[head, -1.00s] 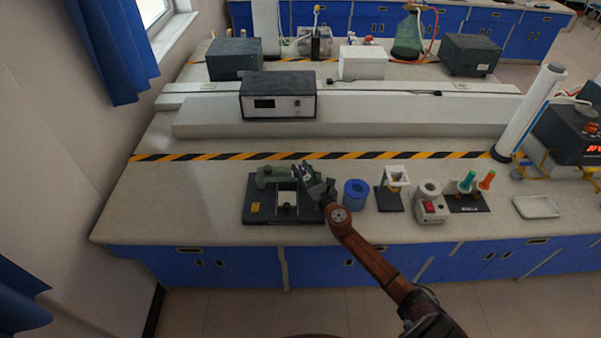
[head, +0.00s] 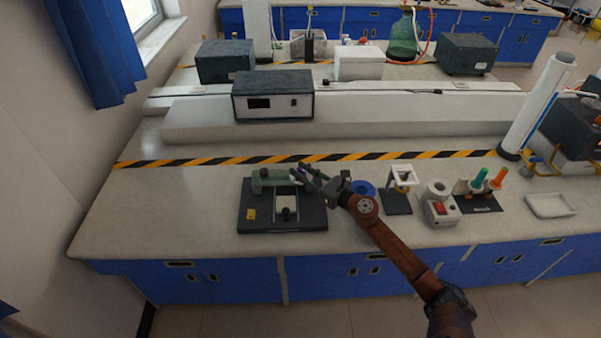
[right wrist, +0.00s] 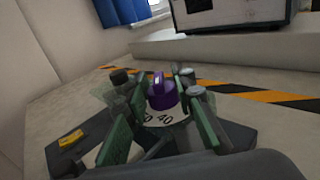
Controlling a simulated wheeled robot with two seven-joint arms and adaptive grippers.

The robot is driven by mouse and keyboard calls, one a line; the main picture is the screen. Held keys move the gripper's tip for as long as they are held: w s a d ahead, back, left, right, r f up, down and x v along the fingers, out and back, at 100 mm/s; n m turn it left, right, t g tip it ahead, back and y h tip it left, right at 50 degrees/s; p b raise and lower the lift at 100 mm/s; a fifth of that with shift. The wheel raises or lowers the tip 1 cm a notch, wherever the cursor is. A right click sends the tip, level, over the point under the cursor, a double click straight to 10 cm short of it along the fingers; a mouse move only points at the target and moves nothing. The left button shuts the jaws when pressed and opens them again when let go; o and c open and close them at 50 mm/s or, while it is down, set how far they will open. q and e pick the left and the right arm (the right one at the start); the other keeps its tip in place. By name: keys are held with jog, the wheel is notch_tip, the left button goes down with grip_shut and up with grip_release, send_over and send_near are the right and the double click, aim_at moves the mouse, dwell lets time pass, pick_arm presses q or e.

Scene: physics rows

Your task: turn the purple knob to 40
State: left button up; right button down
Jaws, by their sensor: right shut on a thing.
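The purple knob (right wrist: 162,94) stands on a pale dial (right wrist: 166,122) in the right wrist view. The number 40 shows on the dial's near side, with part of another number to its left. A raised ridge runs across the knob's top. The knob belongs to a green and black device on a dark base (head: 260,221); in the head view it is a tiny purple spot mostly hidden by my gripper. My right gripper (head: 304,175) reaches in from the right and is shut on the knob, one finger on each side. My left gripper is out of view.
A blue round holder (head: 364,187) is partly behind my right arm. A white-topped stand (head: 401,177), a white device with a red switch (head: 440,207) and a rack with green and orange items stand to the right. The bench left of the base is clear.

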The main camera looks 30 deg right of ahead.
jog(key=c, duration=1.6)
grip_release()
jog(key=shift+s+d, duration=0.1)
jog(key=shift+s, duration=0.2)
jog(key=v, duration=1.1)
jog(key=shift+s+f, duration=0.1)
jog(key=shift+s, duration=0.1)
